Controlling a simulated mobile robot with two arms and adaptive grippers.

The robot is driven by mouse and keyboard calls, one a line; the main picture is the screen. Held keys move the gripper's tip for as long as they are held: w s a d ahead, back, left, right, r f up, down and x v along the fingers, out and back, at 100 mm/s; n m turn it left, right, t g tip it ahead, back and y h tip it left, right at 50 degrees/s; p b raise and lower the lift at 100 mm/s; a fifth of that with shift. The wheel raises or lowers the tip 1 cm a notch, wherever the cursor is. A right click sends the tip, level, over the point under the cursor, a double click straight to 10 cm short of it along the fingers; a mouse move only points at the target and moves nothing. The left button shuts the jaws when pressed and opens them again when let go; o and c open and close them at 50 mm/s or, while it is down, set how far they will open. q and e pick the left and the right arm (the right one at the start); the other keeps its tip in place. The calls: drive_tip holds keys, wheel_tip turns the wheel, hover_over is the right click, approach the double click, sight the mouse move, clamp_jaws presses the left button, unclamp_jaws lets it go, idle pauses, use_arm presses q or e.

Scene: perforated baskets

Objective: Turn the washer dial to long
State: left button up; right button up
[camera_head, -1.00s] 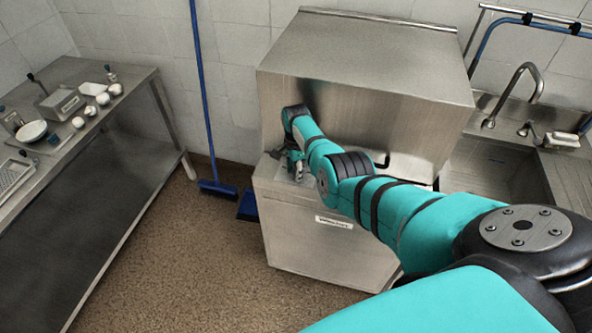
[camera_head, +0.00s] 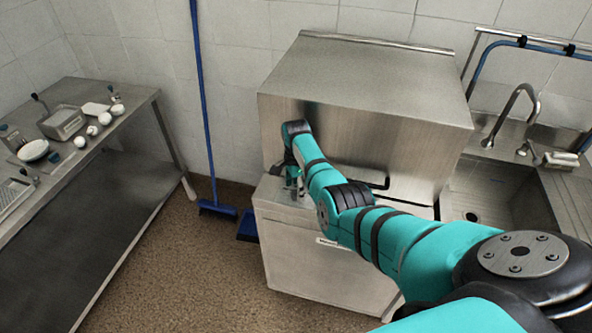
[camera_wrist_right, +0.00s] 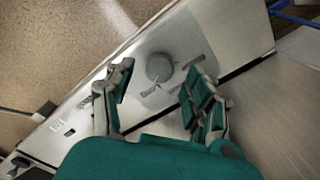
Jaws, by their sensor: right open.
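The washer (camera_head: 330,262) is a steel box-shaped machine with a tall hood (camera_head: 365,85) on top. Its dial (camera_wrist_right: 159,68) is a round grey knob on a light plate with dark markings, seen in the right wrist view. The markings are too small to read. My right gripper (camera_wrist_right: 152,98) is open and empty, with its two fingers apart near the dial, which shows between and just beyond them. In the head view my right gripper (camera_head: 292,178) is at the washer's front top left and the dial is hidden. My left gripper is not in view.
A steel table (camera_head: 120,125) with a bowl, a container and several small white items stands at the left. A blue broom (camera_head: 217,209) leans on the wall beside the washer. A sink (camera_head: 495,190) with a tap is at the right.

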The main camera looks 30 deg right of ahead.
wheel_tip(320, 180, up, 10)
idle(0.3)
drive_tip(key=shift+f, duration=0.2)
